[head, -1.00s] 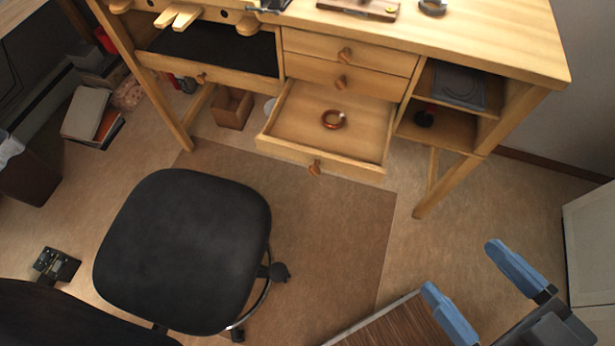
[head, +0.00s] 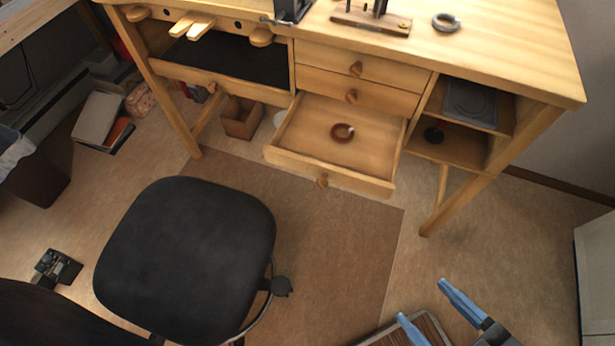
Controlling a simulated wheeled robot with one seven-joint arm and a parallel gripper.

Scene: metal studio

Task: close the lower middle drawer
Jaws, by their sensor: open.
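The lower middle drawer (head: 291,158) of the wooden workbench is pulled well out, under two shut drawers. Its round wooden knob (head: 322,181) is on the front face. A reddish-brown ring (head: 342,132) lies inside on the drawer's floor. My gripper (head: 428,306) is at the lower right of the head view, with its two blue fingers apart and nothing seen between them. It is well away from the drawer, towards the near side and to the right.
A black chair (head: 185,255) stands on the brown mat (head: 335,225) in front and to the left of the drawer. The bench's right leg (head: 455,200) stands right of it. Open shelves (head: 447,150) adjoin the drawers. The mat before the drawer is clear.

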